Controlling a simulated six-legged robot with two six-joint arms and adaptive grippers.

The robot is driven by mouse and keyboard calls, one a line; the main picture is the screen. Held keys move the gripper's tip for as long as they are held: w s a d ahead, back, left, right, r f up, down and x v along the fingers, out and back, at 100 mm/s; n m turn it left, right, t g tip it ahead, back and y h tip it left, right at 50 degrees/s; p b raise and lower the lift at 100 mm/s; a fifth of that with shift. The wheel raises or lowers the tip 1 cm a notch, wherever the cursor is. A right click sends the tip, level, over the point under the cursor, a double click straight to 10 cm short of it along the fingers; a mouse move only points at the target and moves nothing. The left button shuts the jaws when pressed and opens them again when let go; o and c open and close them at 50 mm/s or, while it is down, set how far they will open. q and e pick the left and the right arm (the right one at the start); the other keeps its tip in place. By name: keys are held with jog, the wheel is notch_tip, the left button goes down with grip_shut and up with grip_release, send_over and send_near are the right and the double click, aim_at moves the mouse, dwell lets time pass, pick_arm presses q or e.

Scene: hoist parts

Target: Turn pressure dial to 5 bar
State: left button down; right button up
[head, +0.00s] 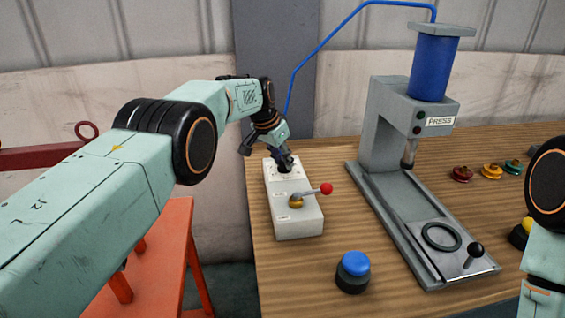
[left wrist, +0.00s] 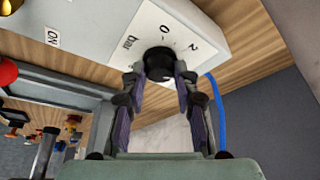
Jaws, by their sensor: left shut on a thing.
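The pressure dial is a black round knob (left wrist: 159,60) on the white face of a control box (head: 299,226). In the left wrist view, "0", "2" and "bar" are printed around it. My left gripper (left wrist: 160,74) is shut on the dial, one finger on each side. In the head view this gripper (head: 285,164) comes down over the far end of the box and hides most of the dial. I cannot read the dial's pointer in either view. My right gripper is out of view.
A lever with a red ball (head: 326,188) stands on the near part of the box. A blue button (head: 354,264) is in front. A grey press (head: 385,120) stands to the right, with a black-knobbed lever (head: 475,250). Small coloured parts (head: 491,172) lie farther right.

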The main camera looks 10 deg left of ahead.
pick_arm(q)
jog(key=shift+m+b, duration=0.35)
jog(key=shift+m, duration=0.05)
jog(key=shift+m+h, duration=0.3)
jog(key=c, duration=1)
grip_release()
jog(key=shift+f, duration=0.1)
